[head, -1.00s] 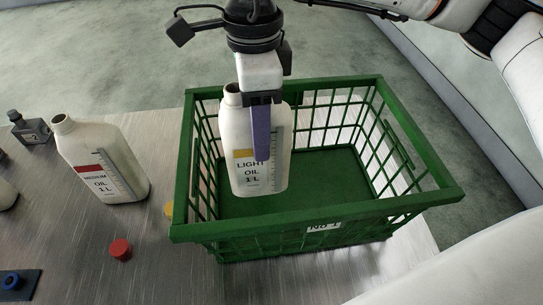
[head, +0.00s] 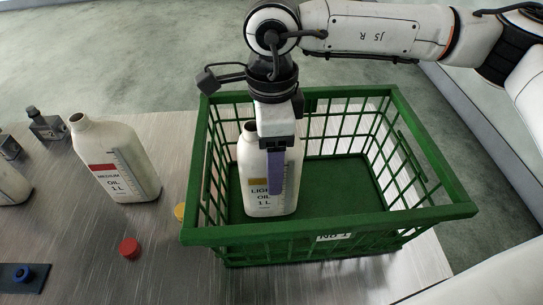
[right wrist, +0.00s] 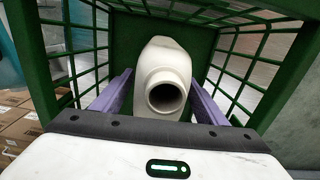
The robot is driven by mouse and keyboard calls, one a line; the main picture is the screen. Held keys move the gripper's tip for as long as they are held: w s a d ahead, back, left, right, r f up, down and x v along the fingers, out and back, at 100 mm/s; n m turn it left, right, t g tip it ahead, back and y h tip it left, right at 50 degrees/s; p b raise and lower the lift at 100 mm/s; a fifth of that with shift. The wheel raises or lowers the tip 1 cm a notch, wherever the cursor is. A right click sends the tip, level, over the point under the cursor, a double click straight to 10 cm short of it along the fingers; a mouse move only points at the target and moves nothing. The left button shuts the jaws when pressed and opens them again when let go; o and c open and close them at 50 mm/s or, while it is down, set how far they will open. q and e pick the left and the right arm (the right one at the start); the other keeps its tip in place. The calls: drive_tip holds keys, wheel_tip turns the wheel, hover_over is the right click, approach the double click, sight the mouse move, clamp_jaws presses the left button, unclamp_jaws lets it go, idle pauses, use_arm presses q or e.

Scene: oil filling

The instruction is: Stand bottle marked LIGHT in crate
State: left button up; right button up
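The white bottle marked LIGHT (head: 258,198), with a yellow label patch and an open mouth, is upright inside the left part of the green crate (head: 330,231). Its base is at or very close to the crate floor; I cannot tell if it touches. My right gripper (head: 277,178) comes down from above, with a purple finger along the bottle's front face. In the right wrist view, two purple fingers (right wrist: 163,95) flank the bottle (right wrist: 166,62) and appear closed against its sides. The open neck faces that camera. My left gripper is not in view.
A white bottle marked MEDIUM (head: 120,165) stands left of the crate. The crate's right side is empty.

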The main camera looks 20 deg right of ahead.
wheel_tip(320, 180, up, 12)
drive_tip(key=shift+r, duration=0.2)
idle(0.5)
